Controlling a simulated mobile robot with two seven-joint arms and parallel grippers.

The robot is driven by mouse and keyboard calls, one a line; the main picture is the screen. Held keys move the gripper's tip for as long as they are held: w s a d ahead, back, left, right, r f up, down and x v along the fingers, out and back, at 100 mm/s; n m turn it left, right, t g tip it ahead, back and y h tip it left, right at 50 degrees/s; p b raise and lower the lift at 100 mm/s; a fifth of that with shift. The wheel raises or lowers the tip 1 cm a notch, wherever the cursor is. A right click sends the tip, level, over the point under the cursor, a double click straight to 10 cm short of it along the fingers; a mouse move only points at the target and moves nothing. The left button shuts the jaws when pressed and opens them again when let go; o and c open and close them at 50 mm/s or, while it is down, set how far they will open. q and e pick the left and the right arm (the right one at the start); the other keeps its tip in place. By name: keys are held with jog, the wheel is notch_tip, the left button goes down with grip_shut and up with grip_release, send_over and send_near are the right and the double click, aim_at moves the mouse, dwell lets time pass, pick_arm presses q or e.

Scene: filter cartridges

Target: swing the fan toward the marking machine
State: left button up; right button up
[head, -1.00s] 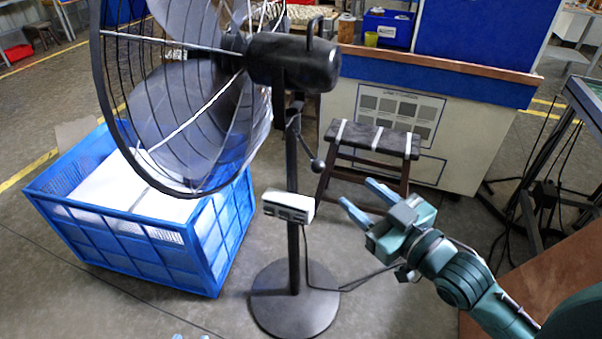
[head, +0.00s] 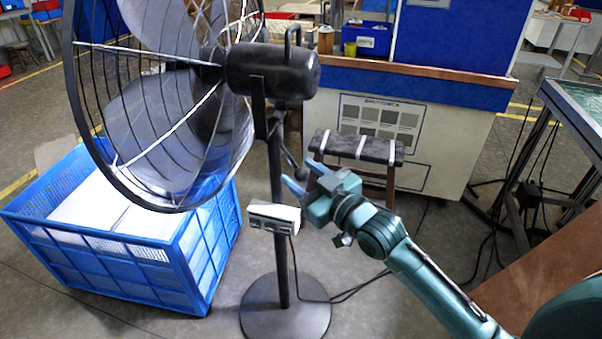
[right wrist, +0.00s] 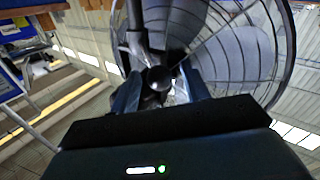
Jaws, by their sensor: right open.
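The black pedestal fan (head: 272,70) stands on a round base (head: 285,308), its caged head facing left in the head view. A thin handle with a dark ball knob hangs from its neck; in the right wrist view the knob (right wrist: 158,78) shows between my finger tips. My right gripper (head: 301,176) is open at the right of the fan's pole, close to the knob; contact cannot be told. It also shows in the right wrist view (right wrist: 160,88). My left gripper is out of view. I cannot identify the marking machine for certain.
A white control box (head: 273,217) sits on the pole, just below my right gripper. A blue crate (head: 130,270) stands left of the fan. A dark stool (head: 357,146) stands behind my right gripper. A dark-framed stand (head: 530,150) is at the right. Cables cross the floor.

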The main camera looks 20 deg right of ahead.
jog(key=shift+w+a, duration=0.2)
jog(key=shift+w, duration=0.2)
grip_shut()
dwell(0.4)
